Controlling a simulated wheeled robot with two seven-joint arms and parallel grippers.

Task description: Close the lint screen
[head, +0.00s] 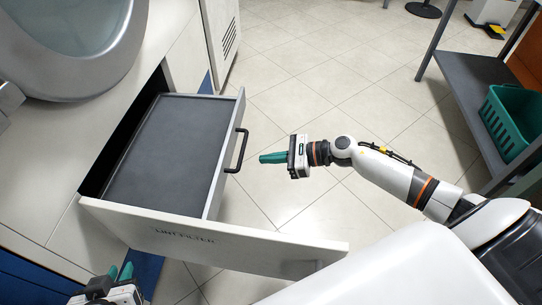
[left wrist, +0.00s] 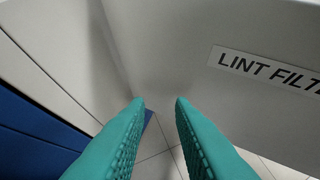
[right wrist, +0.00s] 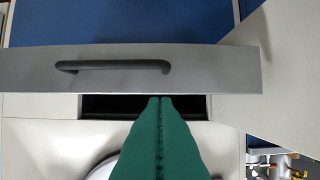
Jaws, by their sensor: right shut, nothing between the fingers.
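The lint screen (head: 165,150), a drawer with a dark grey flat top and light grey rim, stands pulled out of the white machine. Its black bar handle (head: 238,151) is on its front face and also shows in the right wrist view (right wrist: 112,65). My right gripper (head: 262,158) is shut and empty, its green fingertips pointing at the drawer front, a little right of the handle and seemingly apart from it. My left gripper (head: 120,271) is open and empty at the bottom left, beside the white panel (left wrist: 230,95) labelled "LINT FILT…"; its fingers are apart in the left wrist view.
The white panel (head: 200,236) sticks out from the machine along the drawer's near side, past the drawer front. A dark shelf (head: 470,80) with a green basket (head: 508,118) stands at the right. The tiled floor (head: 320,85) before the drawer is clear.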

